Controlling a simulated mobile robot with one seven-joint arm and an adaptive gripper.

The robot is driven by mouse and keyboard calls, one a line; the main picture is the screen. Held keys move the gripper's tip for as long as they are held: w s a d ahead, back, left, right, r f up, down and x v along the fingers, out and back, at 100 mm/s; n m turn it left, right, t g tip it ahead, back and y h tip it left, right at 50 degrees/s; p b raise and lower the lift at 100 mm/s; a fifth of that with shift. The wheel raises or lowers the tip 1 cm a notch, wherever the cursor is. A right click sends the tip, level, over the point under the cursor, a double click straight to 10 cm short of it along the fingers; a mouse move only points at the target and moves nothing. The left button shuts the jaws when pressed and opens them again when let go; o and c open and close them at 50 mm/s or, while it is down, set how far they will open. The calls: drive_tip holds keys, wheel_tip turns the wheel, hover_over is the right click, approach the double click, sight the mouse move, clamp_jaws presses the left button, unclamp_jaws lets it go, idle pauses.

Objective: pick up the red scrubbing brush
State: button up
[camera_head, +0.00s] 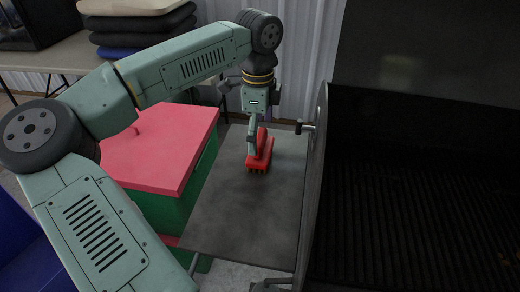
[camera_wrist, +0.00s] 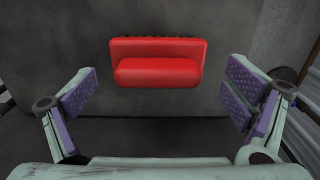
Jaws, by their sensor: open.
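The red scrubbing brush (camera_head: 260,154) rests on the grey side shelf (camera_head: 245,205) of the grill in the head view. In the wrist view the red scrubbing brush (camera_wrist: 158,64) lies crosswise, its red handle facing the camera and a thin line of dark bristles along its far edge. My gripper (camera_head: 255,137) is above the brush, pointing down. In the wrist view my gripper (camera_wrist: 165,100) is open, with its purple-padded fingers wide apart to the left and right of the brush. Nothing is between the pads touching them. In the head view part of the brush is hidden by my gripper.
A large dark grill (camera_head: 420,190) with an open grate stands right of the shelf, its side wall rising at the shelf's edge. A green box with a red lid (camera_head: 165,150) stands to the left. Stacked cushions (camera_head: 135,22) lie on a table behind. The shelf's front is bare.

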drive_tip(key=f, duration=0.1)
drive_tip(key=f+p, duration=0.1)
drive_tip(key=f, duration=0.1)
drive_tip(key=f+p, duration=0.1)
drive_tip(key=f, duration=0.1)
drive_tip(key=shift+s+d, duration=0.2)
drive_tip(key=shift+d, duration=0.05)
drive_tip(key=c, duration=1)
